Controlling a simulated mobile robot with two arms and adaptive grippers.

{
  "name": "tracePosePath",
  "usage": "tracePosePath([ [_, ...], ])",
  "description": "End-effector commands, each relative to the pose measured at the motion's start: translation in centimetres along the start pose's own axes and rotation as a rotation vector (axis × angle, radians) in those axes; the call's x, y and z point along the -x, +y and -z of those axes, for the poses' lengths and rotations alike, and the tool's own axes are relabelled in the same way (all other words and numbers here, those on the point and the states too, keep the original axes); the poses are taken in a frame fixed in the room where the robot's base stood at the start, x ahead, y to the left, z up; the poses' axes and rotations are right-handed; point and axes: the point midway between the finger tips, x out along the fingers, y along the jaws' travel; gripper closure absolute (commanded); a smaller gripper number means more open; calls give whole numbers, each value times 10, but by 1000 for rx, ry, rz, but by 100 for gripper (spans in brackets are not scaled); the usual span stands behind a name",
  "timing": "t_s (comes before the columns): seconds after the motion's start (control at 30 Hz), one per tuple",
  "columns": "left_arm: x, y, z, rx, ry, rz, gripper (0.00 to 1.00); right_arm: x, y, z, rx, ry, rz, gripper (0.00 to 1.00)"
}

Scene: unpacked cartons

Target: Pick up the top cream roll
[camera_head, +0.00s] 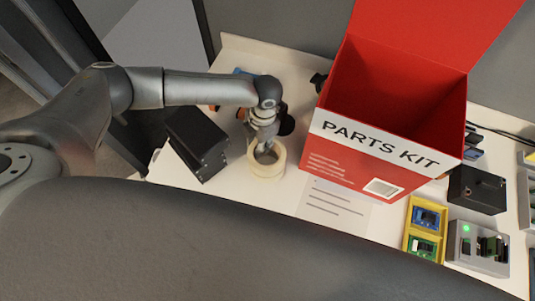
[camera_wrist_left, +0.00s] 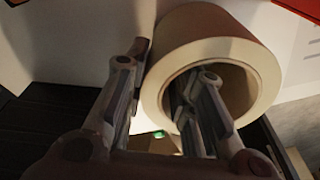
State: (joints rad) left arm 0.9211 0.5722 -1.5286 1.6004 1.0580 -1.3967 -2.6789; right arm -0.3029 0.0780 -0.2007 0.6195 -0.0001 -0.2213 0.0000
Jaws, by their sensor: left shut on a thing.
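A cream roll (camera_head: 281,163) stands on the white table, left of the red carton. My left gripper (camera_head: 265,146) reaches down into it from above. In the left wrist view the roll (camera_wrist_left: 222,38) fills the upper middle, its hole facing me. My left gripper (camera_wrist_left: 158,85) is shut on the roll's wall, with one finger inside the hole and the other outside. I cannot tell whether a second roll is under it or whether it is clear of the surface. My right gripper is not in view.
A red open carton marked PARTS KIT (camera_head: 335,157) stands close to the right of the roll. A black box (camera_head: 197,143) lies close on the left. A printed sheet (camera_head: 330,203) lies in front of the carton. Yellow trays (camera_head: 410,229) and a grey device (camera_head: 485,262) are farther right.

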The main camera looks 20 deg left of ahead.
Motion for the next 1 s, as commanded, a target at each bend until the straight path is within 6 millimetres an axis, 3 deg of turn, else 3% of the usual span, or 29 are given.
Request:
tracePosePath([
  [0.1,0,0,0,0,0,0,100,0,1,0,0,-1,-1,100],
  [0.43,7,0,0,0,-2,0,100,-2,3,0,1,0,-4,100],
  [0.8,74,1,8,-1,-5,-1,100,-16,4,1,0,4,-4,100],
  [1.0,97,0,11,1,-3,0,100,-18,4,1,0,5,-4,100],
])
